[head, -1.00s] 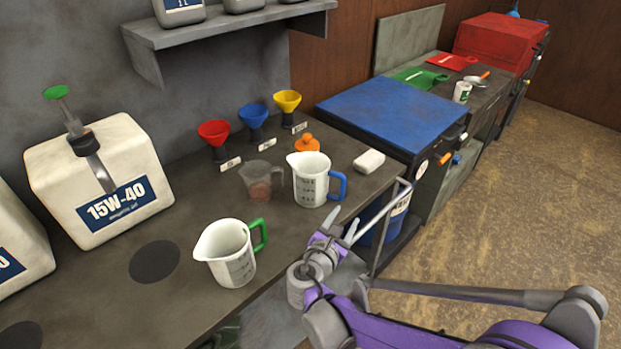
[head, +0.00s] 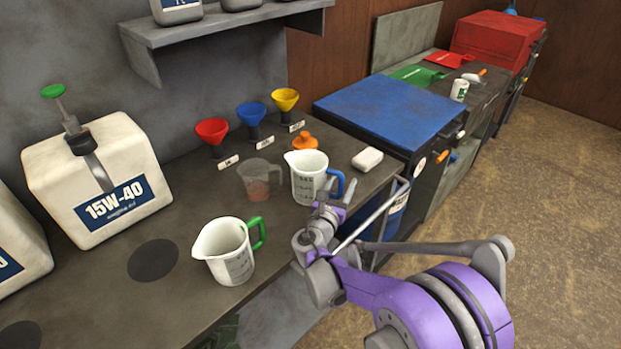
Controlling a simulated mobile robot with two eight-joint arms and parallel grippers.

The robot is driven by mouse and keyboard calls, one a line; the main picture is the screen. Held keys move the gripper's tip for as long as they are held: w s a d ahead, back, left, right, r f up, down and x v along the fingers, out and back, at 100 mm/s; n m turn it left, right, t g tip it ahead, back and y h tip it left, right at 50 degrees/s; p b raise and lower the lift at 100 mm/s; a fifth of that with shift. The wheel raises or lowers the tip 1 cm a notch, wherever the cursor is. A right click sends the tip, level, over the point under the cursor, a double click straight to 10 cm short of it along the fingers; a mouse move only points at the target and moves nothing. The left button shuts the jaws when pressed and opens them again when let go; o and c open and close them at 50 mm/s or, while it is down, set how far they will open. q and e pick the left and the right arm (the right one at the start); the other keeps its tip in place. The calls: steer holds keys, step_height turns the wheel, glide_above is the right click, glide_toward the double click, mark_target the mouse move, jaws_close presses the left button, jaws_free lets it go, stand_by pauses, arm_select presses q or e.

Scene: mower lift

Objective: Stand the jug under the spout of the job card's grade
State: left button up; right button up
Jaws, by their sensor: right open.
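A white jug with a blue handle (head: 308,176) stands upright near the bench's front edge. A white jug with a green handle (head: 224,251) stands closer, to its left. My right gripper (head: 336,193) is open at the blue handle and overlaps it in the picture; whether it touches is unclear. A white container marked 15W-40 (head: 98,182) has a green-topped pump and a metal spout (head: 99,174). A dark round spot (head: 153,260) lies on the bench to the right of it. A second container (head: 18,240) is cut off at left, its label partly hidden. No job card can be made out. My left gripper is out of view.
A clear cup with reddish contents (head: 260,180) stands beside the blue-handled jug. Red (head: 212,132), blue (head: 251,114) and yellow (head: 285,100) funnels stand behind with small tags. An orange-topped item (head: 304,140) and white block (head: 367,159) are near.

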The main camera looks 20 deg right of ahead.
steer(key=shift+x, duration=1.05)
jaws_close()
